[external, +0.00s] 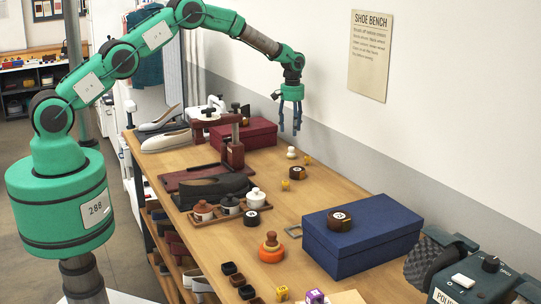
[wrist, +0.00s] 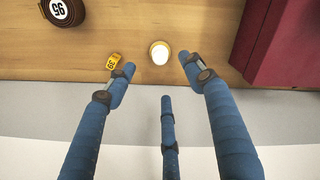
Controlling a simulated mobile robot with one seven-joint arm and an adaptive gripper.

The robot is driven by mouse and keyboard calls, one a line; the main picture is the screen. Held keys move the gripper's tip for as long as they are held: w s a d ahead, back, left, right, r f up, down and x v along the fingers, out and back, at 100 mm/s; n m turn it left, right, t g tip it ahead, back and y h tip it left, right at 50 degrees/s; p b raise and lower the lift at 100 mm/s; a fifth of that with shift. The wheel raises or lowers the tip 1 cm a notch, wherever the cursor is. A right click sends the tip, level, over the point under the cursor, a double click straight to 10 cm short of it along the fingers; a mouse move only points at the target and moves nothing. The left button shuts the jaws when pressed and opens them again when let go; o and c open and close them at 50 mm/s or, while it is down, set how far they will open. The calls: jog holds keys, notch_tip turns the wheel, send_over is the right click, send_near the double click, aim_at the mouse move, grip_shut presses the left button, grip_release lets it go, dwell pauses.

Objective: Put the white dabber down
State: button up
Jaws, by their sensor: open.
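The white dabber (external: 291,152), a small piece with a round white top, stands upright on the wooden bench near the wall. In the wrist view the dabber (wrist: 160,54) shows from above, a white disc with a tan rim. My gripper (external: 289,128) has blue fingers, points down and is above the bench close to the dabber. In the wrist view my gripper (wrist: 158,75) has its fingers spread and empty, with the dabber just beyond the gap between the fingertips. No finger visibly touches it.
A yellow tag (wrist: 114,61) lies by the left fingertip, and a dark round tin (wrist: 63,9) stands farther off. A dark red box (external: 243,135) is to the left. A tray of lidded pots (external: 229,205) and a blue box (external: 362,238) stand nearer the camera. The wall is close.

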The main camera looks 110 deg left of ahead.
jog(key=shift+r, duration=0.75)
dwell(0.5)
